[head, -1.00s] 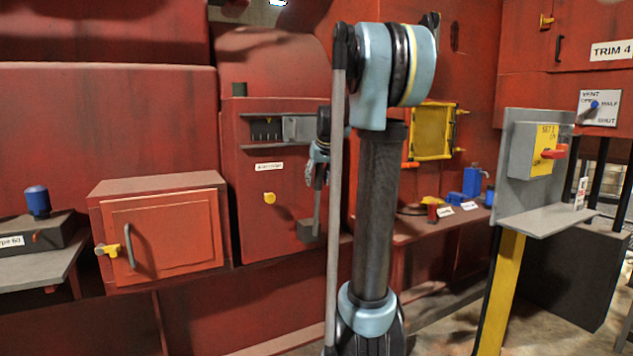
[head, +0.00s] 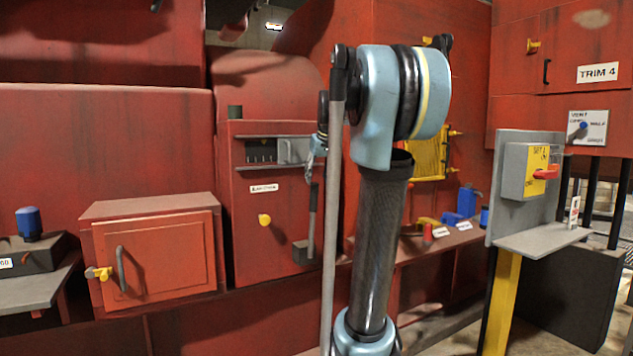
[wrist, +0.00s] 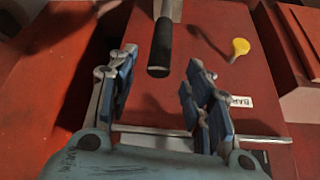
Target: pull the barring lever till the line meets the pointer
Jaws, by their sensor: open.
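The barring lever (head: 311,222) stands upright on the front of a red cabinet, with a dark grip at its top. In the wrist view its black grip (wrist: 160,48) points in between the finger pads, with gaps on both sides. My gripper (wrist: 162,62) is open and empty. In the head view, my arm hides most of it; only a bit of my wrist shows above the lever. A dark slotted window (head: 261,151) with pale marks sits high on the cabinet; I cannot make out the line or the pointer.
A yellow knob (head: 264,220) and a white label (head: 263,188) are left of the lever. A grey rail (wrist: 262,137) crosses the wrist view. A red box with a handle (head: 155,253) stands left; a grey switch stand (head: 519,205) stands right.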

